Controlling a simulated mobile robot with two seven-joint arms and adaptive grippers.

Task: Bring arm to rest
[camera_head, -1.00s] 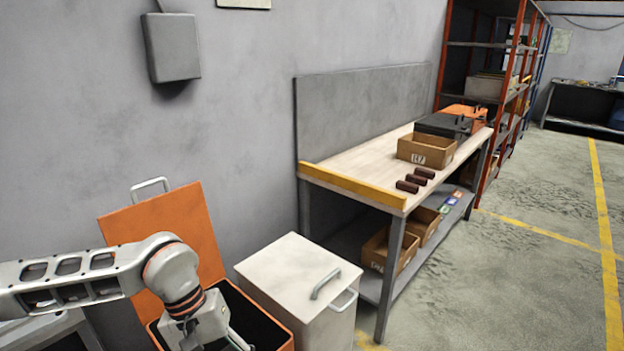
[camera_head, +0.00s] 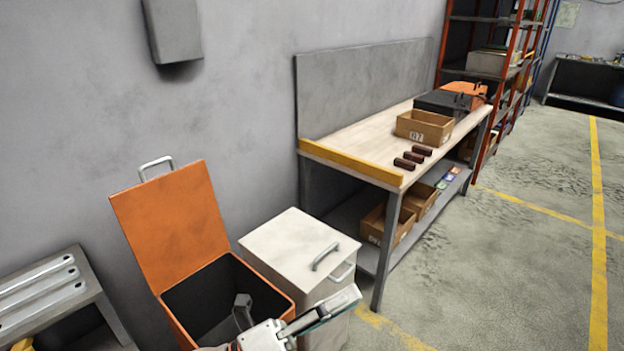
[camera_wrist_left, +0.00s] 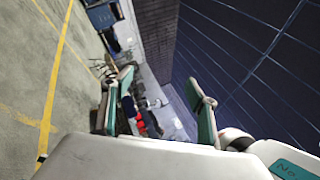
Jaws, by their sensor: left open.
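My left gripper (camera_head: 300,304) is at the bottom of the head view, low in front of the open orange bin (camera_head: 172,225). One finger with a teal edge reaches right, in front of the white lidded bin (camera_head: 290,245). A dark grey piece stands against the orange bin's dark inside; I cannot tell whether it is the other finger or something in the bin. In the left wrist view the two teal-padded fingers (camera_wrist_left: 162,100) are wide apart with nothing held between them. Most of my left arm is out of the head view. My right gripper is not in view.
A grey stand with long pale slotted pieces (camera_head: 42,285) is at the lower left. A workbench (camera_head: 345,140) holds a cardboard box (camera_head: 424,127), several dark red-brown blocks (camera_head: 412,157) and cases. Shelving (camera_head: 490,62) stands behind. The floor (camera_head: 500,270) at right is clear.

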